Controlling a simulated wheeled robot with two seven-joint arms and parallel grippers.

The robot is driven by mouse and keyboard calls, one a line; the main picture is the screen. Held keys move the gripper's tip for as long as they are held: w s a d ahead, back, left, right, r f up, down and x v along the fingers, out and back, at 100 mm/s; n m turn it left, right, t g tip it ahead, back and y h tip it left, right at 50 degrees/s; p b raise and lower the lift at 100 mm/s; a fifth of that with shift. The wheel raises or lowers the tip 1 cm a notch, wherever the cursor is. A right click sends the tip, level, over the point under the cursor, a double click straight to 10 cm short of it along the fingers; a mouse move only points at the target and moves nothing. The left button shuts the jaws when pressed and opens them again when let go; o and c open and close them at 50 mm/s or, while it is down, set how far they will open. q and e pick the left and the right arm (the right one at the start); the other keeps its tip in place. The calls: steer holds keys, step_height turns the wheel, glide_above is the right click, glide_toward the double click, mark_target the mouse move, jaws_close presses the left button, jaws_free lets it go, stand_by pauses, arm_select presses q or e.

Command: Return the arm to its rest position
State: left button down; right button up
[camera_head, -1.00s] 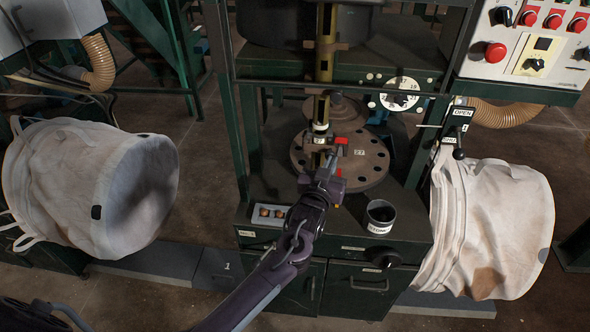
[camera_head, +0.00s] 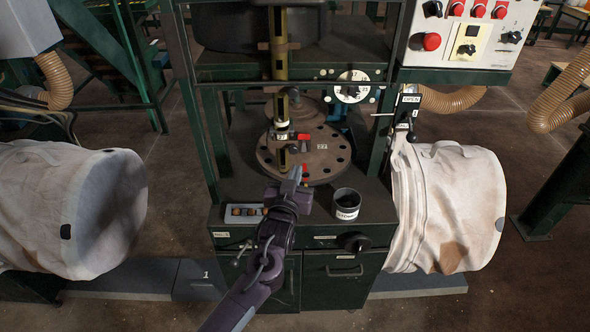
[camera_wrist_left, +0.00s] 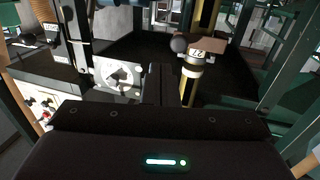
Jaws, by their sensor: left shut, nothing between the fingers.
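My left arm comes up from the bottom of the head view. Its gripper (camera_head: 296,174) is shut and empty. It is in front of the round drilled flange plate (camera_head: 330,160), over the front part of the cabinet top, near the foot of the brass-coloured post (camera_head: 281,106). In the left wrist view the shut fingers (camera_wrist_left: 158,85) point at the machine, with the labelled post (camera_wrist_left: 191,80) just right of them. They look clear of the post. My right gripper is not in view.
On the cabinet top are a small tray of round pieces (camera_head: 262,211) and a labelled cup (camera_head: 346,204), both close to my left gripper. A control panel (camera_head: 465,35) is at upper right.

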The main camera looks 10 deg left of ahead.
arm_select(q)
steer(key=s+d+b, duration=0.1)
steer(key=s+b, duration=0.1)
steer(key=s, duration=0.5)
steer(key=s+a+f+m+g, duration=0.1)
steer(key=s+a+f+g, duration=0.2)
steer(key=f, duration=0.9)
steer(key=s+f+m+g, duration=0.1)
steer(key=s+f+g, duration=0.35)
steer(key=f, duration=0.85)
steer(key=s+a+f+g, duration=0.15)
steer(key=s+f, duration=0.45)
steer(key=f, duration=0.6)
steer(key=s+a+f+g, duration=0.2)
steer(key=s+f, duration=0.4)
steer(key=s, duration=0.5)
steer(key=s+a+f+g, duration=0.3)
steer(key=s+f, duration=0.3)
steer(key=s, duration=0.5)
steer(key=s+a+f+g, duration=0.3)
steer(key=s+f, duration=0.3)
steer(key=s, duration=0.4)
steer(key=shift+s+a+f, duration=0.15)
steer(key=shift+s+f, duration=0.15)
steer(key=shift+s, duration=0.1)
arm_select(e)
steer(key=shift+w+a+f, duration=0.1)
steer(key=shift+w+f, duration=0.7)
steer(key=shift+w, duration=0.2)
